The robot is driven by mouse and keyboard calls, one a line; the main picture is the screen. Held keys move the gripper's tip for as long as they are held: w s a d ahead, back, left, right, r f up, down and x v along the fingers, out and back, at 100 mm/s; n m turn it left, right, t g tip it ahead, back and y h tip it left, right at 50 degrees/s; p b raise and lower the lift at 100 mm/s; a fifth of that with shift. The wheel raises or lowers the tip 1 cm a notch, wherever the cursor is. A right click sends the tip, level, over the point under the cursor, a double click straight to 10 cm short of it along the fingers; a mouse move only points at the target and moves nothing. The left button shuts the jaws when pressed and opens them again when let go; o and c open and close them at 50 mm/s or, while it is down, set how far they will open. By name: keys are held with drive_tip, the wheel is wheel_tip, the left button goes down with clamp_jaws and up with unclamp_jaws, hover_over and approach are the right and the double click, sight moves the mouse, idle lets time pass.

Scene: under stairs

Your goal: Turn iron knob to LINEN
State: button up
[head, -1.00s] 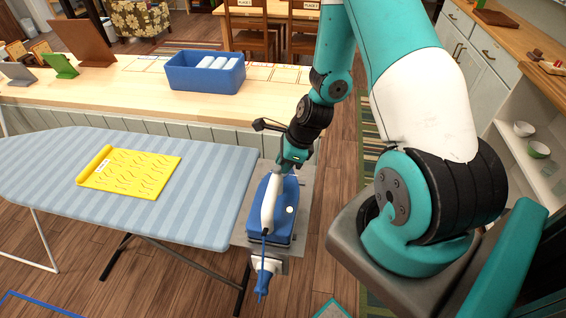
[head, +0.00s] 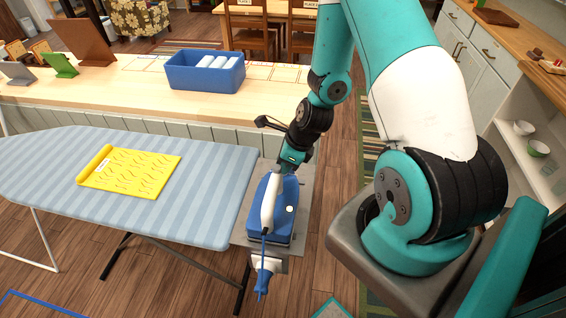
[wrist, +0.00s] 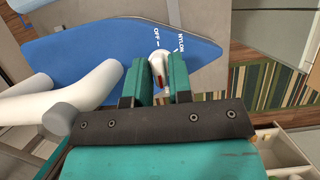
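The iron (head: 284,222) has a blue body and white handle and sits on a grey plate at the right end of the ironing board. In the wrist view its blue body (wrist: 85,48) points right. The white iron knob (wrist: 158,60), with a red mark, sits between the two teal fingers of my gripper (wrist: 161,75), which appear closed against its sides. The words OFF and NYLON show beyond the knob; the red mark faces away from them, toward my gripper. No LINEN label is visible. In the head view my gripper (head: 288,168) hides the knob.
The striped ironing board (head: 205,205) carries a yellow cloth (head: 130,172). A wooden counter (head: 120,92) behind holds a blue bin (head: 205,78). The iron's blue cord (head: 263,275) hangs at the front. Wooden floor is open to the right of the iron.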

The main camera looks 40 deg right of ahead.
drive_tip(key=shift+o, duration=0.9)
drive_tip(key=shift+s, duration=0.1)
drive_tip(key=shift+r, duration=0.2)
drive_tip(key=v, duration=1.7)
drive_tip(key=shift+b, duration=0.4)
